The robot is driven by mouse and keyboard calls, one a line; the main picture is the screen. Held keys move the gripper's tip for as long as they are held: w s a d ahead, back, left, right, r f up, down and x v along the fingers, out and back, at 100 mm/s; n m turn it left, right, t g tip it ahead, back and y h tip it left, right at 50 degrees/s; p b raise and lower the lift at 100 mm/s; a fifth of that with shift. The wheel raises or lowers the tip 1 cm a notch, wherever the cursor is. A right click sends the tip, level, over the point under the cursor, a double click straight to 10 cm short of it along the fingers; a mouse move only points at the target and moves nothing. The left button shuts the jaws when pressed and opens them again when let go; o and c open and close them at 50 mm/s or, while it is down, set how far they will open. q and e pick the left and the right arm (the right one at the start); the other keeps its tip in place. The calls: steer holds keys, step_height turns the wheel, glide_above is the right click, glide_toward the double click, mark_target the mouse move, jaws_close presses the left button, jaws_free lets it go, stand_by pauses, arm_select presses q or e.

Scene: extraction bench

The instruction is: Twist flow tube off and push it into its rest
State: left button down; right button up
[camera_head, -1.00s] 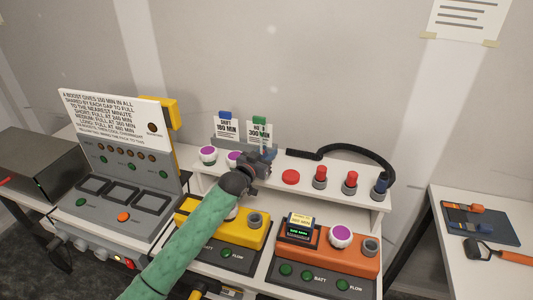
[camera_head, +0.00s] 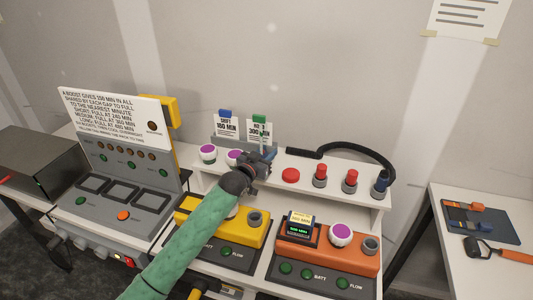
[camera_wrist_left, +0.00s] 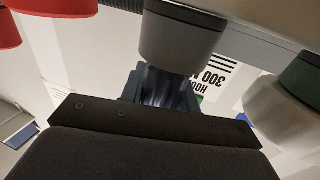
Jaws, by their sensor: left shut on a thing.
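My left gripper (camera_head: 264,156), on the green-sleeved arm, is at the raised shelf behind the yellow unit, in front of the card reading 300 MIN. In the left wrist view, its dark jaws (camera_wrist_left: 165,88) are shut on a dark, shiny piece just below a grey cylinder (camera_wrist_left: 183,38). This appears to be the flow tube, but most of it is hidden by the gripper. A black hose (camera_head: 372,156) arches over the right part of the shelf. I cannot make out the tube's rest. My right gripper is not in view.
Red-topped pieces (camera_head: 351,178) and a blue-topped one (camera_head: 381,184) stand along the shelf to the right. White pots with purple tops (camera_head: 208,154) are at its left. The orange unit (camera_head: 330,258) is in front. A grey panel with a sign (camera_head: 115,118) stands at the left.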

arm_select(q)
steer(key=shift+f, duration=0.15)
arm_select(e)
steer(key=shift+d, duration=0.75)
arm_select(q)
steer(key=c, duration=1)
jaws_free()
steer(key=shift+o, duration=0.2)
steer(key=shift+r, duration=0.3)
steer(key=shift+r+p, duration=1.45)
steer(key=shift+r, duration=0.55)
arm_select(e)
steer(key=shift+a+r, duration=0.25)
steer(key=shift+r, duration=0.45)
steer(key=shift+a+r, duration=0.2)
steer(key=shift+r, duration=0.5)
